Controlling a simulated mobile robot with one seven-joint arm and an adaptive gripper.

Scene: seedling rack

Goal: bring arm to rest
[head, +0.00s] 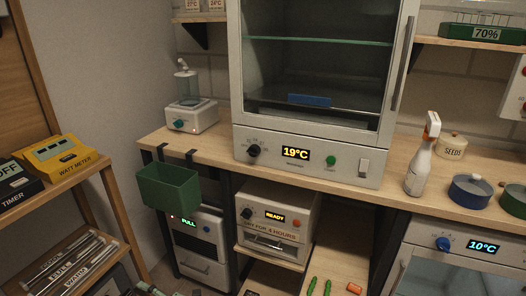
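My gripper and arm do not show clearly in the head view, so I cannot see their pose or whether anything is held. The view looks onto a wooden counter (215,148) with a glass-fronted cabinet (308,148) standing on it. The cabinet's door is shut and its display reads 19°C. A blue item lies inside on its floor.
A green bin (168,187) hangs at the counter's left front edge. A wooden shelf (85,172) with a yellow watt meter (61,154) is at left.

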